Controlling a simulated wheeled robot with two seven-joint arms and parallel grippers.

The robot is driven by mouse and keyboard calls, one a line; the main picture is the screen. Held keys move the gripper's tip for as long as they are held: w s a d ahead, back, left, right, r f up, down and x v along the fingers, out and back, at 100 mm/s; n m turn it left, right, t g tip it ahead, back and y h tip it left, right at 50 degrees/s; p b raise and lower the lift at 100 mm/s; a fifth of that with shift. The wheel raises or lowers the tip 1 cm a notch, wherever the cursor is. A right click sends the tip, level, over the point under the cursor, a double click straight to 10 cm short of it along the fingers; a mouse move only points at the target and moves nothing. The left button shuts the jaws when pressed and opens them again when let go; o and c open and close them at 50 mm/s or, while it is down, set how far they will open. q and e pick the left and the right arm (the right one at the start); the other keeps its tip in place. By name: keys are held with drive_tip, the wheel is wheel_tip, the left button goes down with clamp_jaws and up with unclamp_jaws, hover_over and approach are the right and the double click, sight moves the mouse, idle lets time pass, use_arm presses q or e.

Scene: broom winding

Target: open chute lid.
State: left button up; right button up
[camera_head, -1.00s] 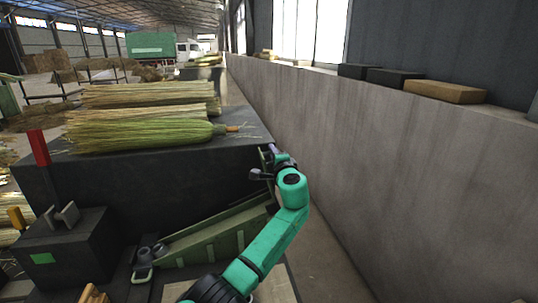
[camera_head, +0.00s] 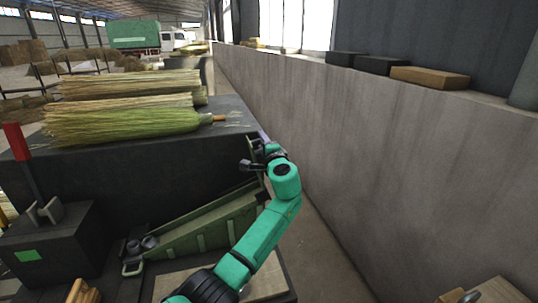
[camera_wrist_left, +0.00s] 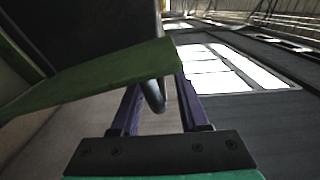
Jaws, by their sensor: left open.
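The green chute (camera_head: 205,222) slopes up to the right in front of the dark bench in the head view. My left gripper (camera_head: 264,138) is beyond its upper right end, partly hidden by my own teal wrist. In the left wrist view, my left gripper (camera_wrist_left: 160,100) is open, with purple fingers apart. A green panel (camera_wrist_left: 95,78), apparently the chute lid, crosses in front of the fingers. A dark curved handle (camera_wrist_left: 153,96) shows between them. I cannot tell whether the fingers touch it. My right gripper is not in view.
Straw broom bundles (camera_head: 125,124) lie on the dark bench (camera_head: 120,172). A long grey wall (camera_head: 400,150) runs close to the right of my left arm. A dark box (camera_head: 45,245) with a red-topped lever (camera_head: 18,142) stands at left. A wooden block (camera_head: 495,292) is at lower right.

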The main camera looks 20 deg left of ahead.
use_arm(q)
drive_tip(key=b+v, duration=0.3)
drive_tip(key=v, duration=1)
